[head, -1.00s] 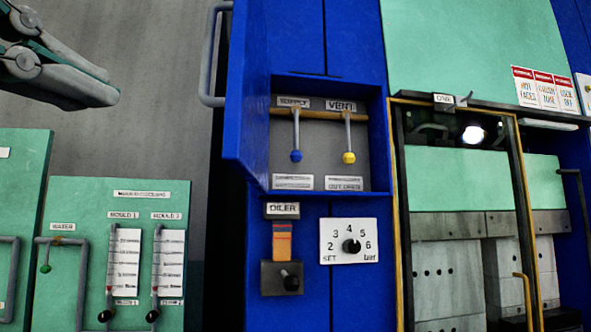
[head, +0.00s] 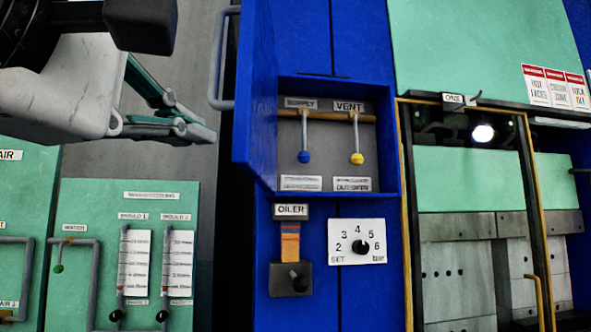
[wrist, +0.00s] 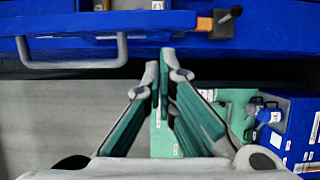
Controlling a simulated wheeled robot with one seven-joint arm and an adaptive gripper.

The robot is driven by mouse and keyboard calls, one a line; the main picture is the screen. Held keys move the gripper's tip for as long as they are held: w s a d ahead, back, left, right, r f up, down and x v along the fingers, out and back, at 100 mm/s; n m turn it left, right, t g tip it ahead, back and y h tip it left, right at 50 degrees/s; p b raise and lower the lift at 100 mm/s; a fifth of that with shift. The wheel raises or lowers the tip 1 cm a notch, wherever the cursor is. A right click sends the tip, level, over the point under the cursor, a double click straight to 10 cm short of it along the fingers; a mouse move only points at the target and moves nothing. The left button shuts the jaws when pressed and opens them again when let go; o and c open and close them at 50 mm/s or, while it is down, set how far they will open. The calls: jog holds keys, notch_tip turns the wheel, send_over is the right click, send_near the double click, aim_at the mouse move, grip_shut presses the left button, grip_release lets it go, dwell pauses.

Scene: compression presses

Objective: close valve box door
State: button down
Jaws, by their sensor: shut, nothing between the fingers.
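The valve box (head: 338,185) is a blue recess in the press front, holding a supply lever with a blue knob (head: 304,157) and a vent lever with a yellow knob (head: 356,158). Its blue door (head: 257,100) stands open, hinged at the left and swung out toward me. A grey bar handle (head: 221,60) is on the door's outer side; in the wrist view the handle (wrist: 80,64) runs along the blue door's edge. My gripper (head: 212,136) is shut and empty, left of the door and apart from it. In the wrist view its fingertips (wrist: 163,58) are close together near the blue surface.
Below the box are an oiler (head: 290,280) and a pressure dial (head: 357,243). Green panels with gauges and pipes (head: 130,250) stand at the lower left. A press opening with a yellow-edged frame (head: 408,220) is at the right. Grey wall shows left of the door.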

jog(key=shift+d, duration=0.5)
jog(key=shift+d, duration=0.15)
